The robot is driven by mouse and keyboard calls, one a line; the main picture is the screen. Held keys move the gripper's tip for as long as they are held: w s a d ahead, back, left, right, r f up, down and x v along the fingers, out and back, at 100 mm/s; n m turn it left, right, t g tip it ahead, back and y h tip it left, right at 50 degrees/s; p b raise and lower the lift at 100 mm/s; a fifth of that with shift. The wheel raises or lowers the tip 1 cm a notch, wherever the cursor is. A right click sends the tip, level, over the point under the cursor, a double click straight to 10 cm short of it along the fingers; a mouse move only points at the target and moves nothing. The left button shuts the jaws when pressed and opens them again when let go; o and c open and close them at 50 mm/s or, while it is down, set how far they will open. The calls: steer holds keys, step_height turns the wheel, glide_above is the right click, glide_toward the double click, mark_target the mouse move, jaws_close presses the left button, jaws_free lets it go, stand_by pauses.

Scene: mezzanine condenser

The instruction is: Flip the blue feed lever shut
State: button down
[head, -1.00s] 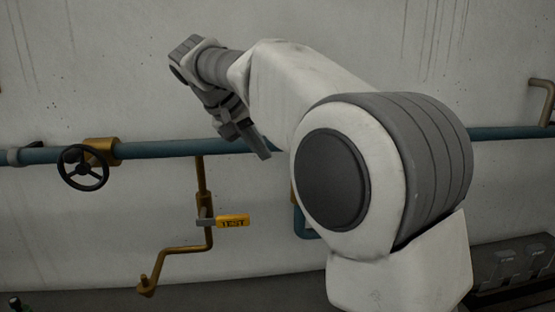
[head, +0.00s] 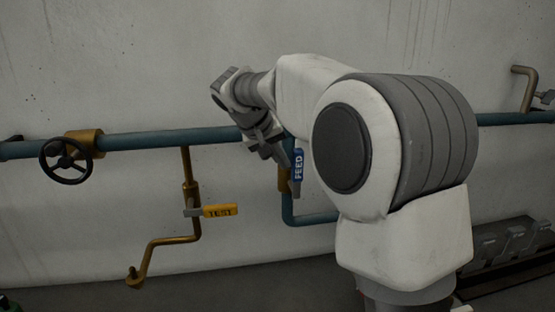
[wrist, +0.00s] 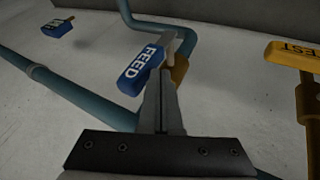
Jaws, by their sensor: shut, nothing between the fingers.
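The blue feed lever (head: 298,166) stands roughly upright along its pipe, just left of my arm's big round joint in the head view. In the wrist view the feed lever (wrist: 143,68) shows its white FEED lettering, with its brass valve body (wrist: 179,70) at its right. My gripper (wrist: 160,76) is shut and empty, its fingertips close beside the lever. I cannot tell whether they touch it. In the head view my gripper (head: 282,154) is just left of the lever; the valve behind is partly hidden.
A yellow test lever (head: 220,210) sits on a brass pipe to the left; it shows in the wrist view (wrist: 290,54). A black handwheel (head: 66,161) is farther left on the blue pipe (head: 168,139). Another blue handle (wrist: 57,29) is at upper left in the wrist view.

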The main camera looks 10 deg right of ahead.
mark_target(295, 153)
steer(key=shift+d+r, duration=0.1)
steer(key=shift+d+r+y+p, duration=0.1)
steer(key=shift+d+y+p, duration=0.2)
steer(key=shift+y, duration=0.1)
steer(key=shift+d+r+m+y+p, duration=0.2)
steer(key=shift+d+y+p, duration=0.2)
steer(key=shift+d+y, duration=0.15)
steer(key=shift+d+r+m+y+p, duration=0.1)
steer(key=shift+d+m+y+p, duration=0.1)
steer(key=shift+d+y+p, duration=0.35)
steer(key=d+f+m+y, duration=0.3)
steer(key=d+f+y, duration=0.5)
steer(key=d+y, duration=0.3)
steer(key=shift+d+t+y, duration=0.3)
steer(key=shift+y, duration=1.4)
steer(key=shift+f, duration=0.1)
